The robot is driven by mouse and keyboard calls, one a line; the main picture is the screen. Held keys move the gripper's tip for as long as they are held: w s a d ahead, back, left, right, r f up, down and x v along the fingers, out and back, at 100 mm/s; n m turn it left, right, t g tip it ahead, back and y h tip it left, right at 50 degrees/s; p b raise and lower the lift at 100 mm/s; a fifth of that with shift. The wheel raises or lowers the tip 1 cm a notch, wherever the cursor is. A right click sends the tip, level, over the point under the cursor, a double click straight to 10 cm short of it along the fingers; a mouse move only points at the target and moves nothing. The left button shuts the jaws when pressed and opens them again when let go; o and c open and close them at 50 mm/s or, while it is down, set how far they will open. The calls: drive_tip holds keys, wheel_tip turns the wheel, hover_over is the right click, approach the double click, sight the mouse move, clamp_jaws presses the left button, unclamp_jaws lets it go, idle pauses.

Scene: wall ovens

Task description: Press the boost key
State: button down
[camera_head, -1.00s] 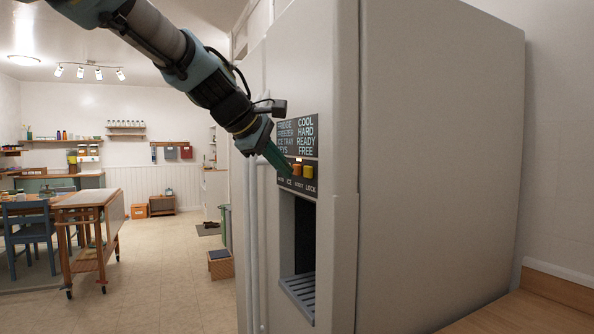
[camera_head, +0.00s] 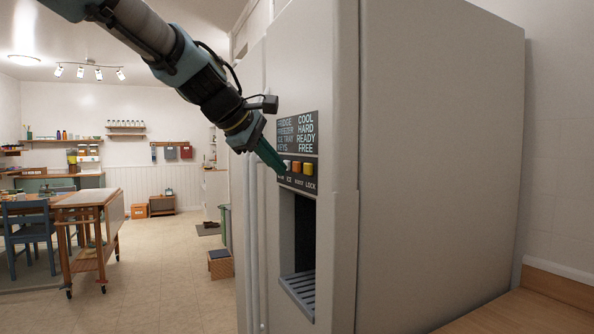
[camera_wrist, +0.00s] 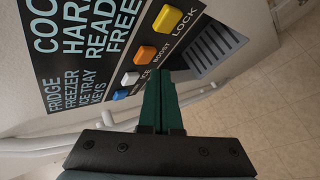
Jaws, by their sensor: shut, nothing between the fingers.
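The boost key is the orange button (camera_wrist: 145,53) in the wrist view, with the word BOOST beside it. It also shows in the head view (camera_head: 297,167) on the dispenser panel of the fridge. It sits between the white ICE key (camera_wrist: 130,78) and the yellow LOCK key (camera_wrist: 167,18). A blue key (camera_wrist: 120,94) is at the row's end. My gripper (camera_head: 281,169) is shut and empty, its green fingers in front of the panel's left part. In the wrist view the fingertips (camera_wrist: 165,76) appear beside the keys; I cannot tell whether they touch the panel.
The fridge (camera_head: 435,160) carries a display (camera_head: 298,134) reading COOL, HARD, READY, FREE. Below the keys is a dispenser recess with a slatted tray (camera_head: 299,292). Long handles (camera_head: 254,240) run down at the left. A wooden counter (camera_head: 530,315) is at lower right.

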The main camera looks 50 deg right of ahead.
drive_tip(key=shift+w+a+b, duration=0.35)
drive_tip(key=shift+a+b, duration=0.05)
drive_tip(key=shift+a, duration=0.55)
drive_tip(key=shift+w+a+b, duration=0.35)
drive_tip(key=shift+a+b, duration=0.1)
drive_tip(key=shift+a, duration=0.45)
drive_tip(key=shift+w+a+b, duration=0.35)
drive_tip(key=shift+a+b, duration=0.05)
drive_tip(key=shift+a, duration=0.55)
drive_tip(key=w+a+f+t+y, duration=0.1)
drive_tip(key=w+a+f+y, duration=0.1)
drive_tip(key=w+a+f, duration=0.4)
drive_tip(key=w+a+f+m+t+y, duration=0.1)
drive_tip(key=w+a+f+y, duration=0.1)
drive_tip(key=a+f, duration=0.7)
drive_tip(key=w+a+f+t+y, duration=0.15)
drive_tip(key=w+a+f, duration=0.35)
drive_tip(key=a, duration=0.5)
drive_tip(key=s+a+f+m+y, duration=0.1)
drive_tip(key=s+a+f, duration=0.2)
drive_tip(key=a, duration=0.4)
drive_tip(key=s+a+f+m+g+y, duration=0.1)
drive_tip(key=s+a+f, duration=0.2)
drive_tip(key=a+f, duration=0.3)
drive_tip(key=s+a+f+m+g+y, duration=0.1)
drive_tip(key=s+a+f+y, duration=0.1)
drive_tip(key=a, duration=0.6)
wheel_tip(320, 180, down, 3)
drive_tip(key=shift+s+r, duration=0.2)
drive_tip(key=shift+s, duration=0.55)
